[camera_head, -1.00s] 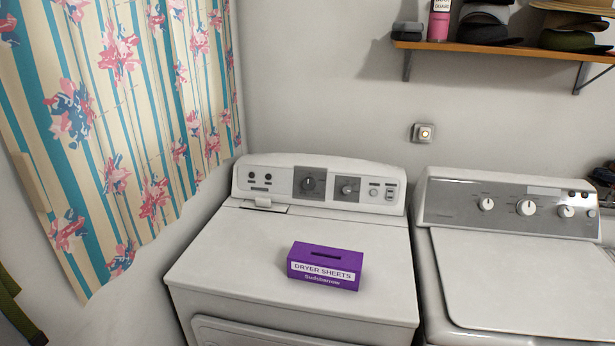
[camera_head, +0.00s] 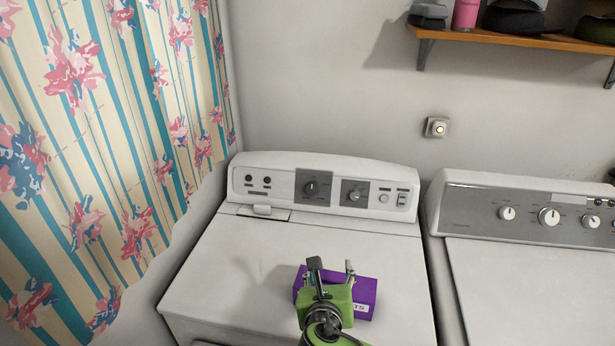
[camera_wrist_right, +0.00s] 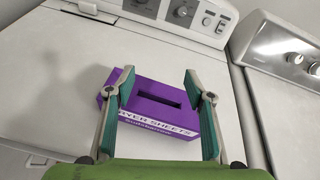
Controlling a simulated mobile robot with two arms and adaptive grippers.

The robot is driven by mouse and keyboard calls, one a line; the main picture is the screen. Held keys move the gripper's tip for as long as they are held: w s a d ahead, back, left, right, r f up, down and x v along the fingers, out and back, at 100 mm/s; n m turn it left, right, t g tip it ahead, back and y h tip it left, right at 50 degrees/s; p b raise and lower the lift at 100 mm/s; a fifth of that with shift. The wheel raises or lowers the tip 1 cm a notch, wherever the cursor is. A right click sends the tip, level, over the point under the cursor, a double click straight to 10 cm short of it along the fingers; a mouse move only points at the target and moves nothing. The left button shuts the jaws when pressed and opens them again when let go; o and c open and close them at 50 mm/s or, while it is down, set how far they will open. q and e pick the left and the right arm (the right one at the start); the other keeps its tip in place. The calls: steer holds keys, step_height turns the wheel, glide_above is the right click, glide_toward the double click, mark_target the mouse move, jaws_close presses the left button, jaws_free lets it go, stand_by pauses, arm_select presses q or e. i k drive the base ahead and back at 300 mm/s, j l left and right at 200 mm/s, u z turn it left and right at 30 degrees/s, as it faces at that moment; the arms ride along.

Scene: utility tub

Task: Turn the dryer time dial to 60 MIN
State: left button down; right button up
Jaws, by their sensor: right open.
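The dryer (camera_head: 290,235) is the white machine on the left, with a control panel along its back. Two dark square plates on the panel each carry a round dial: a left dial (camera_head: 311,188) and a right dial (camera_head: 355,195). I cannot read their markings. My right gripper (camera_head: 331,266) is open and empty above the dryer top, in front of the dials and apart from them. In the right wrist view its two fingers (camera_wrist_right: 158,88) stand either side of the purple dryer sheets box in the picture; contact cannot be told. My left gripper is not in view.
The purple dryer sheets box (camera_head: 366,297) lies on the dryer top, partly hidden by my right gripper. A washer (camera_head: 530,260) stands to the right. A floral curtain (camera_head: 90,130) hangs at the left. A wooden shelf (camera_head: 520,42) is above right.

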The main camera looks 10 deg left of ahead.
mark_target(313, 187)
steer(key=i+j, duration=0.25)
steer(key=i, duration=0.15)
steer(key=i+j, duration=0.3)
steer(key=i, duration=0.1)
